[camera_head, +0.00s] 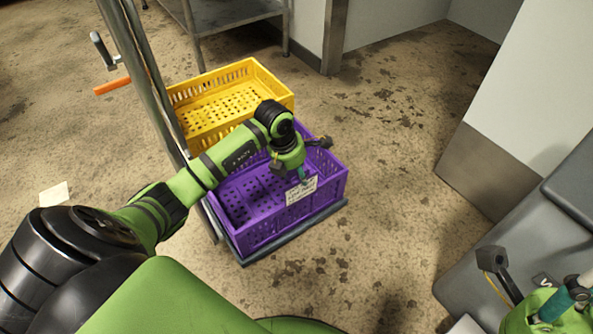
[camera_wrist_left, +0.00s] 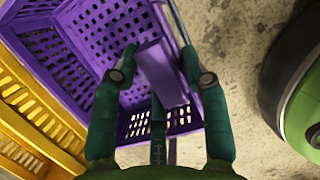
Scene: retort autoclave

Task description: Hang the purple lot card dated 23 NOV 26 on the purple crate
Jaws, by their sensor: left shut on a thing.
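The purple crate (camera_head: 262,232) stands on a low grey-blue base, open at the top and empty inside as far as I see. My left gripper (camera_head: 303,179) is above its right-hand near wall and shut on the lot card (camera_head: 301,190). The card shows a white face with print too small to read. In the left wrist view, the card (camera_wrist_left: 163,72) looks purple between the fingers, with the purple crate (camera_wrist_left: 95,45) behind it. I cannot tell whether the card touches the crate rim. My right gripper (camera_head: 565,303) is partly in view at the lower right; its opening is unclear.
A yellow crate (camera_head: 245,77) stands directly behind the purple one. A metal post (camera_head: 150,85) with an orange handle (camera_head: 112,86) rises at their left. A paper (camera_head: 54,194) lies on the floor. A white, steel-footed panel (camera_head: 530,100) stands right; floor between is clear.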

